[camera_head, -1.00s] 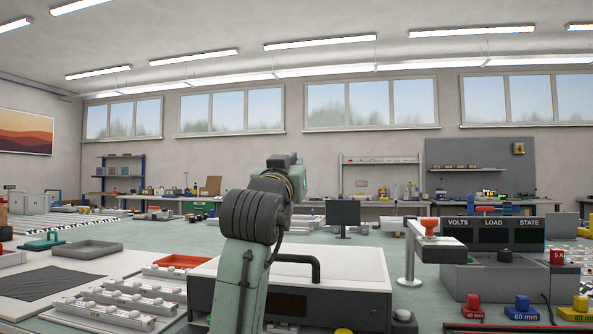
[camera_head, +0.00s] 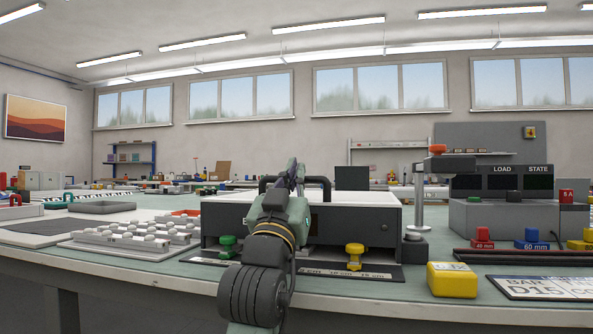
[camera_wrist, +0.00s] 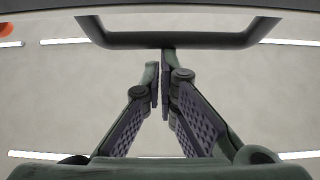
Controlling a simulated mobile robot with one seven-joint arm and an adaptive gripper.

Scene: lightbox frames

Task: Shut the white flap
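The white flap (camera_head: 362,198) shows as a thin pale top surface on a dark box (camera_head: 345,226) in the middle of the bench. Its black bar handle (camera_head: 318,181) stands at the top, partly hidden behind my arm. How far the flap stands open, I cannot tell. My gripper (camera_head: 294,168) is at the handle in the head view, small and partly hidden. In the wrist view my gripper (camera_wrist: 161,78) has its fingers almost together, with nothing seen between them. The handle (camera_wrist: 165,40) crosses just beyond the fingertips; contact is unclear.
A post with an orange knob (camera_head: 437,149) stands right of the box. Green (camera_head: 227,245) and yellow (camera_head: 354,255) knobs stand before it. A yellow block (camera_head: 452,280) is at the front edge. A rack of white parts (camera_head: 135,236) lies left.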

